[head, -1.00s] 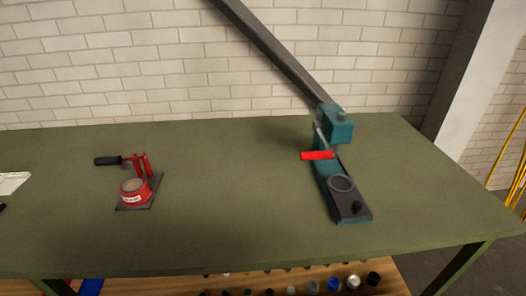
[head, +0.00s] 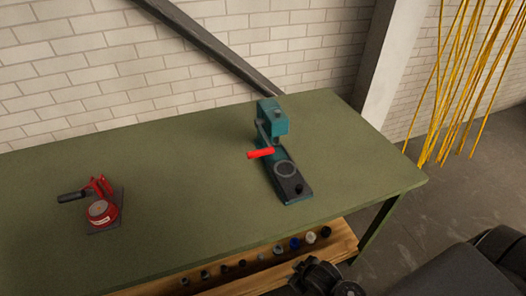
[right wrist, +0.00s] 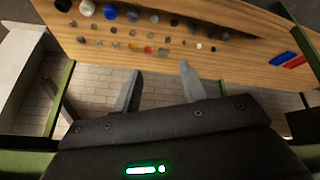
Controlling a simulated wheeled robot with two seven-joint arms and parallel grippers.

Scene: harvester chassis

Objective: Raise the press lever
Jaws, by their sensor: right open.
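A teal press (head: 272,125) stands upright on the green table, with a dark base plate and a round ring on it. Its lever ends in a red handle (head: 261,153) that sticks out to the left at about mid-height. A smaller red hand press (head: 102,207) with a black handle (head: 73,197) stands on a dark plate to the left. My right gripper (head: 325,278) is at the bottom of the head view, in front of the table and apart from both presses. In the right wrist view its two fingers (right wrist: 158,88) are spread and empty. My left gripper is out of view.
The green table (head: 190,170) has clear room between the presses. A wooden shelf (head: 335,240) below its top holds several small round parts. A grey diagonal beam (head: 215,45) runs along the brick wall behind. Yellow strands (head: 470,80) hang at the right.

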